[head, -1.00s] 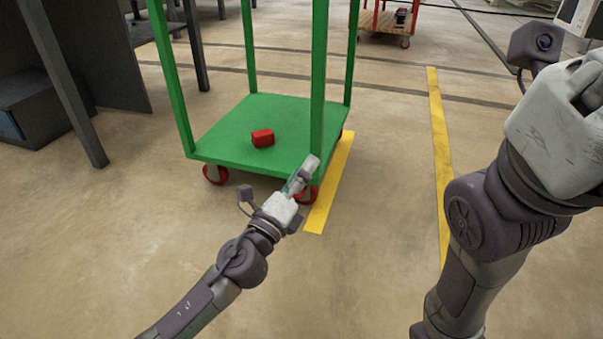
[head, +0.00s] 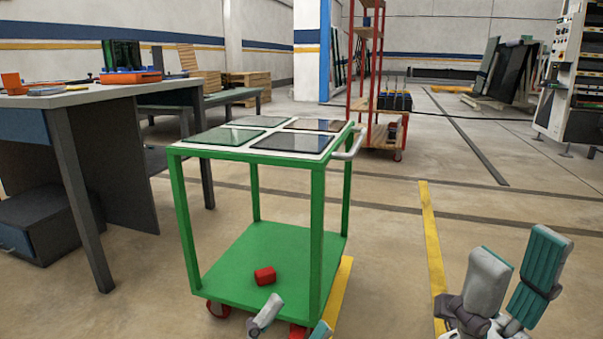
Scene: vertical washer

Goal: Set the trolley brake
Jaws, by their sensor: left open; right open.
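The green trolley (head: 319,235) stands in the middle of the head view. Its white top (head: 225,149) carries dark glass panels and it has a pale handle (head: 351,146) on the right. A red caster (head: 217,310) shows at its front left. Another red caster (head: 298,331) at the front right is partly hidden by my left gripper (head: 295,315). That gripper is open, low by this corner, and cut by the bottom edge. No brake can be made out. My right gripper (head: 513,240) is open and empty, well to the right of the trolley.
A red block (head: 265,276) lies on the lower shelf. A workbench (head: 92,96) with tools stands at the left. A red-framed rack (head: 378,110) stands behind the trolley. Yellow floor tape (head: 432,240) crosses the clear floor on the right.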

